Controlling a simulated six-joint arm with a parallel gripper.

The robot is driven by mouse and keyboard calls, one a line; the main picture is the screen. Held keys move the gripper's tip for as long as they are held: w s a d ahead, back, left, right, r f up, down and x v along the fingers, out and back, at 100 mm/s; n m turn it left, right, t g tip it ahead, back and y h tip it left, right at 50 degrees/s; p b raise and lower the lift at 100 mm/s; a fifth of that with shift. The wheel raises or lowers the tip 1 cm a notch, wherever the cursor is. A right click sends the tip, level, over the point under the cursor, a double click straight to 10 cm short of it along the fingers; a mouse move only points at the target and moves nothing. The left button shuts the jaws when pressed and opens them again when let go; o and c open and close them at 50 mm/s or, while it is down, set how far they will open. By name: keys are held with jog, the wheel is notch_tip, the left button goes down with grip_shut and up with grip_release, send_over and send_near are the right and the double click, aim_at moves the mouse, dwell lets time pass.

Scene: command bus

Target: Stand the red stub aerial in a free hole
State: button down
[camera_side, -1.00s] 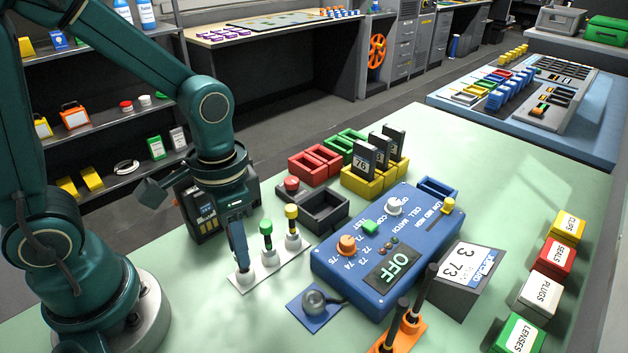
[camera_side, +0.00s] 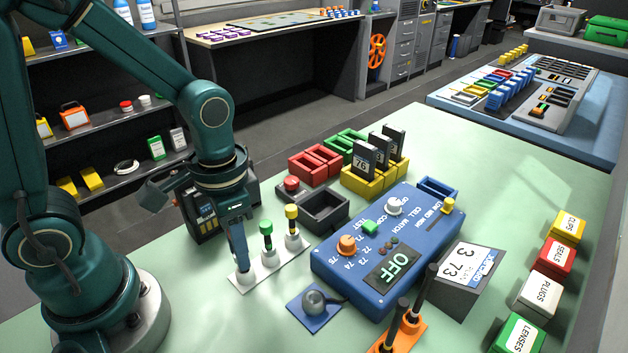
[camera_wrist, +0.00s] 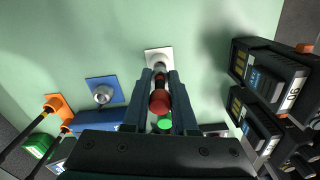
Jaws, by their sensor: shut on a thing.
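The red stub aerial (camera_wrist: 159,103) shows in the wrist view between the two fingers of my gripper (camera_wrist: 159,90), which is shut on it. Its dark stem points at the socket at the end of the white strip (camera_wrist: 157,53); I cannot tell how deep it sits. In the side view my gripper (camera_side: 241,260) points down onto the left end of the white strip (camera_side: 258,281) and hides the red aerial. A green-topped aerial (camera_side: 266,228) and a yellow-topped aerial (camera_side: 291,213) stand upright in the strip's other sockets.
Right of the strip is a blue control box (camera_side: 345,270), with a blue pad and grey knob (camera_side: 318,302) in front. Black rods stand in an orange holder (camera_side: 412,328). A dark tray (camera_side: 325,212) is behind the strip. The bench front left is clear.

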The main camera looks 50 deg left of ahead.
jog(key=shift+f, duration=1.25)
dwell(0.3)
jog(key=shift+c, duration=1.5)
grip_release()
jog(key=shift+r, duration=3.55)
